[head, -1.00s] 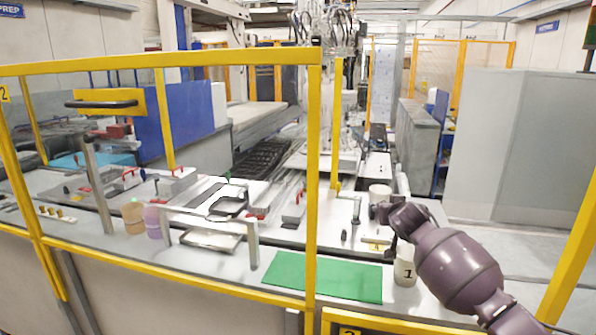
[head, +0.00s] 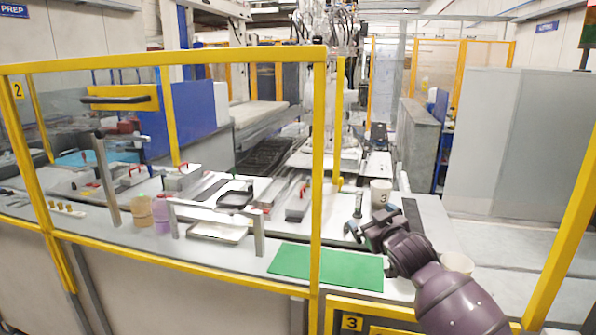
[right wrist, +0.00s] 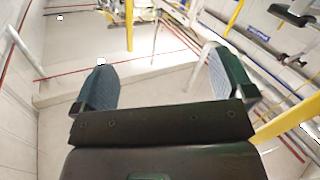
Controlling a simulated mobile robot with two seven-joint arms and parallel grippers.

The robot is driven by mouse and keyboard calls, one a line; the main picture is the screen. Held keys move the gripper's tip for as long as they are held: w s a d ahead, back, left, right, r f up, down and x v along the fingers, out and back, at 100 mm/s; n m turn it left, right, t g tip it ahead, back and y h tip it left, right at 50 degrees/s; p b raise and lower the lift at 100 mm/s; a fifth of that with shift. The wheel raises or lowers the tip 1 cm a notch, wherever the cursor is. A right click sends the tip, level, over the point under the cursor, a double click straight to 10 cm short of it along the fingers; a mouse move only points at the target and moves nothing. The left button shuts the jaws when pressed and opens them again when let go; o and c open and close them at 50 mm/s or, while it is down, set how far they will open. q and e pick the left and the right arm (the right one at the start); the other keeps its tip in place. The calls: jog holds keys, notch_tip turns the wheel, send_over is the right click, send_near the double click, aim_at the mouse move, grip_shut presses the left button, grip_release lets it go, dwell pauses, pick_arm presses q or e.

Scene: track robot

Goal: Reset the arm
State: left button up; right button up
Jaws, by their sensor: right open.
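My right arm comes in from the lower right in the head view. Its right gripper (head: 366,229) is over the bench, to the right of the yellow post and beyond the green mat (head: 330,265). In the right wrist view the right gripper (right wrist: 160,85) shows two padded fingers spread wide apart with nothing between them. A white cup marked 3 (head: 381,191) stands upright just beyond the gripper. A second pale cup (head: 457,263) is mostly hidden behind my right arm. My left gripper is in neither view.
A yellow-framed clear guard (head: 316,180) stands in front of the bench, left of my arm. Behind it are a metal tray (head: 216,233), a tan container (head: 137,211) and a purple container (head: 163,214). A grey cabinet (head: 515,150) stands at the right.

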jog(key=s+d+f+m+g+h, duration=0.1)
jog(key=s+d+f, duration=0.2)
jog(key=s+f, duration=0.8)
jog(key=s+d+f+m+g+h+b, duration=0.1)
jog(key=s+d+f+m+g, duration=0.1)
jog(key=s+f, duration=1)
jog(key=s+d+f+m+g+h+b, duration=0.1)
jog(key=s+d+f, duration=0.3)
jog(key=s+f, duration=0.7)
jog(key=s+m+g, duration=0.1)
jog(key=s, duration=0.7)
jog(key=shift+s+d+f+h, duration=0.15)
jog(key=shift+d+f+h, duration=0.15)
jog(key=shift+h, duration=0.1)
